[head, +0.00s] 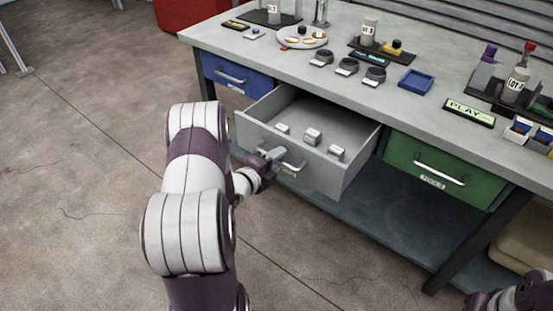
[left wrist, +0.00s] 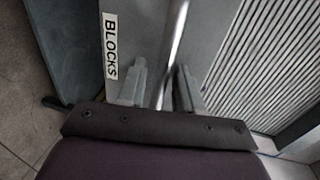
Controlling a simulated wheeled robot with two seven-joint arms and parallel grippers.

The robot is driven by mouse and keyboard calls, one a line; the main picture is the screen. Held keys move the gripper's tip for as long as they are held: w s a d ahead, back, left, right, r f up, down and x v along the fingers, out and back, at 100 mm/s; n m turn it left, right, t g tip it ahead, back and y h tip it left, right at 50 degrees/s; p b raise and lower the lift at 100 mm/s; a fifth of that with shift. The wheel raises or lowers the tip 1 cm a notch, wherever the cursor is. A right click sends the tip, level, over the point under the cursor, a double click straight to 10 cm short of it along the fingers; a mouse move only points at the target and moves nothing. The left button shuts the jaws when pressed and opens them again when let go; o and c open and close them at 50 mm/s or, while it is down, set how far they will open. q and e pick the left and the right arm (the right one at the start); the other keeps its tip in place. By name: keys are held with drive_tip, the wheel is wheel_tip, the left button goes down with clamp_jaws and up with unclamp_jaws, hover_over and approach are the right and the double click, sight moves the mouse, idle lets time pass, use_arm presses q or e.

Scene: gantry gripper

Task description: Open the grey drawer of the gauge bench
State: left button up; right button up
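The grey drawer (head: 345,180) of the gauge bench (head: 300,85) stands pulled well out, and several small light blocks lie in it. Its front carries a bar handle (head: 293,165) and a label (left wrist: 110,45) reading BLOCKS. My left gripper (head: 274,156) is at the handle. In the left wrist view its two fingers (left wrist: 162,85) stand on either side of the bar (left wrist: 176,30), with a gap showing between bar and left finger. It looks open around the bar. Part of my right arm's end (head: 490,300) shows at the bottom right corner; its fingers are not clear.
A blue drawer (head: 235,75) to the left and a green drawer (head: 445,170) to the right are shut. The bench top holds dark round pieces, a blue tray (head: 416,80), a plate (head: 302,38) and bottles. A lower shelf (head: 375,225) runs under the drawers. Floor in front is clear.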

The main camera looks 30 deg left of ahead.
use_arm(q)
drive_tip(key=p+v, duration=0.2)
drive_tip(key=v, duration=1)
drive_tip(key=shift+s, duration=0.3)
drive_tip(key=shift+r, duration=0.15)
